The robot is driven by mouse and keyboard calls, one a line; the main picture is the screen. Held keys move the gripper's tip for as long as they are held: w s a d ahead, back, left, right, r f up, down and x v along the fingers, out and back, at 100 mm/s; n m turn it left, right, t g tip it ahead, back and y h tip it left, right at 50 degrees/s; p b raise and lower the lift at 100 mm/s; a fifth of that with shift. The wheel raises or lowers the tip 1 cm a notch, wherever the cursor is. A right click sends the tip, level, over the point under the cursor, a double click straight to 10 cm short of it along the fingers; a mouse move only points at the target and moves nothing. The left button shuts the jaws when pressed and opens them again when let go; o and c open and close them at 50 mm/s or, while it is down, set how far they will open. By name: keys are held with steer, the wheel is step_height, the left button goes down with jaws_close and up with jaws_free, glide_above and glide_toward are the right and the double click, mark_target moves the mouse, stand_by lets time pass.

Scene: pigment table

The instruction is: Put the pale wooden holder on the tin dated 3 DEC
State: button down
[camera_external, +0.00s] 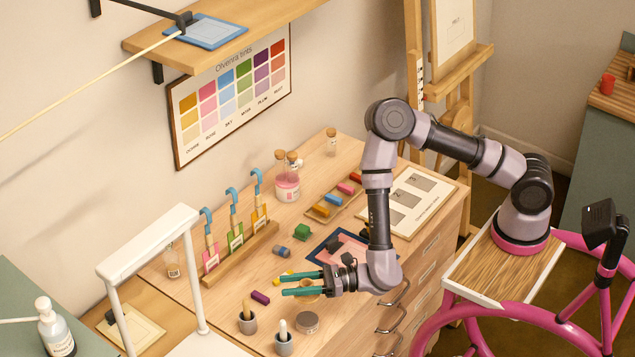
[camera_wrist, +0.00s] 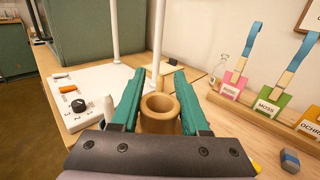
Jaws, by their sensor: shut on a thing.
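The pale wooden holder (camera_wrist: 159,122) is a round, hollow tan cup, upright between my gripper's green fingers in the wrist view. My gripper (camera_wrist: 160,88) is shut on it. In the external view my gripper (camera_external: 288,283) points left above the front of the table, and only a small part of the holder (camera_external: 309,297) shows. I cannot tell whether the holder touches the table. A round grey tin (camera_external: 307,322) stands on the table just in front of my gripper; no date on it is readable. No tin is clear in the wrist view.
Grey pots with pestles (camera_external: 284,345) (camera_external: 247,323) stand left of the tin. A white frame (camera_external: 148,243) stands left.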

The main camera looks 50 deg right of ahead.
step_height(320, 180, down, 9)
steer(key=shift+r, duration=0.1)
stand_by(0.3)
steer(key=shift+f, duration=0.2)
steer(key=shift+c, duration=2)
jaws_free()
steer(key=shift+r, duration=0.1)
steer(key=v, duration=0.7)
steer(key=shift+s+d+r, duration=0.1)
steer(key=shift+s+d, duration=0.1)
steer(key=shift+s, duration=0.05)
